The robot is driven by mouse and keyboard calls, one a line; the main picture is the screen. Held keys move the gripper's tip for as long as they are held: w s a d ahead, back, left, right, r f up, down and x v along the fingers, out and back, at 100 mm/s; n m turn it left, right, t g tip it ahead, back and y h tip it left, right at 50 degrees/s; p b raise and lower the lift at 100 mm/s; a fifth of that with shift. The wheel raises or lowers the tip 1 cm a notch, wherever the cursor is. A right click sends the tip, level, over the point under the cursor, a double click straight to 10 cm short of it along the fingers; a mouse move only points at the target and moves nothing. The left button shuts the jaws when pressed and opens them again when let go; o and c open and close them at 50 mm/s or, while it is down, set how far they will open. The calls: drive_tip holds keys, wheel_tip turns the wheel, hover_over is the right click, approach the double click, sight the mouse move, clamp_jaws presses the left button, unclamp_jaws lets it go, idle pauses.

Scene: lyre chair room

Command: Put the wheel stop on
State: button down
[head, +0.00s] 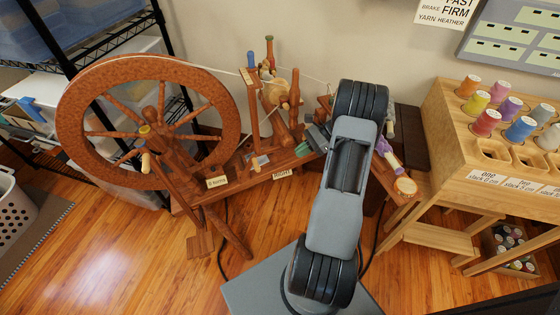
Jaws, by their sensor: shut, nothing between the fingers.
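A spinning wheel with a large reddish-brown wooden wheel (78,150) stands at the left on a slanted wooden bench. A yellow knob (144,130) and a pale wooden handle (146,163) show near the wheel's hub. I cannot tell which part is the wheel stop. My gripper (311,140) is above the right half of the bench, well right of the wheel, and is partly hidden by my arm. It is shut and holds nothing. A small green piece (302,149) lies just below and left of it; I cannot tell whether they touch.
Small labels (217,182) stand along the bench's front edge. Upright wooden posts (251,110) and bobbins rise behind it. A wooden thread rack (448,113) with several coloured spools stands right. A black shelf (115,37) is behind the wheel.

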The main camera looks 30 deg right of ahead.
drive_tip(key=a+r+b+x, duration=0.1)
drive_tip(key=r+b+x, duration=0.1)
drive_tip(key=x, duration=1)
drive_tip(key=shift+w+a+b, duration=0.15)
drive_tip(key=shift+a+b, duration=0.25)
drive_tip(key=shift+b, duration=0.45)
drive_tip(key=shift+d+r, duration=0.1)
